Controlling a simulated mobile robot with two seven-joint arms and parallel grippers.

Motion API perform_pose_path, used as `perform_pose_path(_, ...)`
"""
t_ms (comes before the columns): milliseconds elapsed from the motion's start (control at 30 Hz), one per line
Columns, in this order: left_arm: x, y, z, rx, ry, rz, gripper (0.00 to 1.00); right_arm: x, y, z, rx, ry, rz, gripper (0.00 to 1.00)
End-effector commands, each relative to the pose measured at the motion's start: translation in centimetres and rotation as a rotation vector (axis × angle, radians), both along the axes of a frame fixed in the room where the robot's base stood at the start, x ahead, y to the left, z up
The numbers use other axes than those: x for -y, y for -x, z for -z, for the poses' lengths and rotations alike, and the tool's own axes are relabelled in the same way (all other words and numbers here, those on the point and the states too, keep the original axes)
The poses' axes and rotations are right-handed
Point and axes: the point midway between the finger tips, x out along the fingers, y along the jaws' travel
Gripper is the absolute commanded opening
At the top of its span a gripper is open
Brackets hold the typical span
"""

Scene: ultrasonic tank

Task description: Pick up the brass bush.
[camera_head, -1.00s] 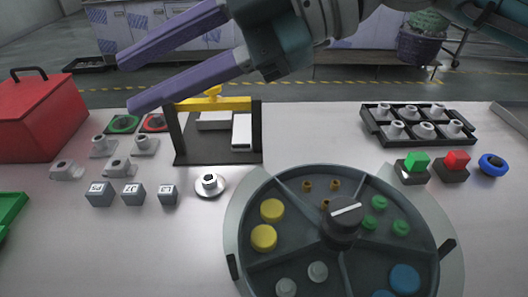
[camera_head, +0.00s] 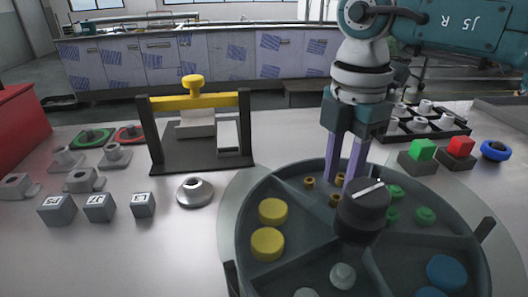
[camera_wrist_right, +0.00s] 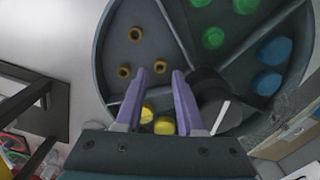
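Several small brass bushes lie in one compartment of the round dark tray (camera_head: 245,225). One brass bush (camera_head: 309,182) is left of my right gripper, and another (camera_head: 335,200) is just in front of it. A third brass bush (camera_wrist_right: 159,67) shows between and just beyond the fingertips in the right wrist view. My right gripper (camera_head: 340,178) points down over this compartment, its two purple fingers apart. I see no bush clamped between them. The exact fingertip height above the tray floor cannot be told. My left gripper is not in view.
The black knob (camera_head: 362,212) at the tray's centre stands close to my right fingers. Yellow (camera_head: 268,244), green (camera_head: 425,216) and blue (camera_head: 446,271) parts fill neighbouring compartments. A black frame with yellow bar (camera_head: 200,101) stands back left. Grey blocks (camera_head: 99,207) lie left.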

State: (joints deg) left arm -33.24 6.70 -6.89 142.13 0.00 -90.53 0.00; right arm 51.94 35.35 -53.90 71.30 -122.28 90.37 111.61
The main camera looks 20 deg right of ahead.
Motion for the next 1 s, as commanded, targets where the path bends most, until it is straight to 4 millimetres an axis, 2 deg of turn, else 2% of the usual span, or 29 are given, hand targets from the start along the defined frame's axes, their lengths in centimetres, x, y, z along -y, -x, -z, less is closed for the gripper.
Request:
perform_pose_path(100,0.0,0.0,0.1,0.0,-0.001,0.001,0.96,0.1,0.1,2.1,-0.003,-0.002,0.0,0.38)
perform_pose_path(200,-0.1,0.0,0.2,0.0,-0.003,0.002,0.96,0.1,0.1,3.0,-0.001,-0.002,-0.002,0.38)
perform_pose_path(467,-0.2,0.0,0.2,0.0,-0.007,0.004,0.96,0.1,0.0,3.2,0.0,-0.002,-0.002,0.38)
perform_pose_path(800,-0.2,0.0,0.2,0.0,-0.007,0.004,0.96,0.1,0.0,3.1,0.0,-0.002,-0.002,0.0)
perform_pose_path(1000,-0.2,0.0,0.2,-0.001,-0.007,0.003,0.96,0.1,0.0,3.1,0.001,-0.002,-0.002,0.0)
